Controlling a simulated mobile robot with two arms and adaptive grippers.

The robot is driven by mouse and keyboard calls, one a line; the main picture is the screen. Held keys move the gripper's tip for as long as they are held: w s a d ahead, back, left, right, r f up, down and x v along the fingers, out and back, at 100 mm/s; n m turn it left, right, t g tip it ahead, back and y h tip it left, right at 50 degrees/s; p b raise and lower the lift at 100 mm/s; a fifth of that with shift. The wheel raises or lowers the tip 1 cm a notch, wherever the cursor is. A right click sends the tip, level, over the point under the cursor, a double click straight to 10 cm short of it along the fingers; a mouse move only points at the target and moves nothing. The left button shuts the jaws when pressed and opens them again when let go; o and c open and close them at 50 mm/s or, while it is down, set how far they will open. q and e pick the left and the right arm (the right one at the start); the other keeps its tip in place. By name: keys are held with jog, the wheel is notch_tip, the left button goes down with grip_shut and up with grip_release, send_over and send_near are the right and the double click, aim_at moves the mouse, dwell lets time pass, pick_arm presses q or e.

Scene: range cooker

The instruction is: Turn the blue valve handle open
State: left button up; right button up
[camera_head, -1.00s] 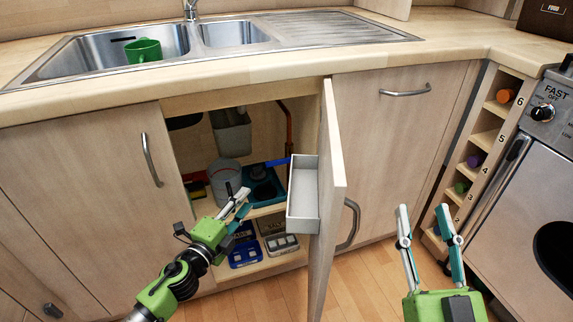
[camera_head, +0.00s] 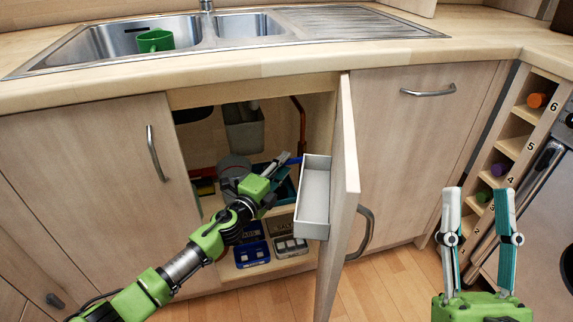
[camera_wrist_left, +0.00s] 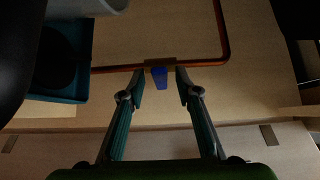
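The blue valve handle (camera_head: 295,160) sits on the copper pipe (camera_head: 303,118) inside the open sink cabinet, partly hidden by my left gripper in the head view. In the left wrist view the handle (camera_wrist_left: 159,79) hangs below the horizontal run of the pipe (camera_wrist_left: 225,40). My left gripper (camera_head: 282,164) reaches into the cabinet. Its fingers are open, one on each side of the handle, in the left wrist view (camera_wrist_left: 160,88). Whether they touch it cannot be told. My right gripper (camera_head: 478,193) is open and empty in front of the cabinets at the right.
The open cabinet door (camera_head: 342,200) carries a white bin (camera_head: 316,195) close to the right of my left gripper. A grey container (camera_head: 234,167) and a teal holder (camera_head: 285,190) stand inside the cabinet. Boxes (camera_head: 251,253) lie on the cabinet floor.

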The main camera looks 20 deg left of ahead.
pick_arm(q)
jog(key=shift+w+d, duration=0.25)
jog(key=shift+w, duration=0.8)
pick_arm(e)
jog(key=shift+s+d+r+t+y, duration=0.15)
jog(key=shift+s+r+t+y, duration=0.35)
jog(key=shift+s+r+t, duration=0.3)
jog(key=shift+s, duration=0.15)
pick_arm(q)
grip_shut()
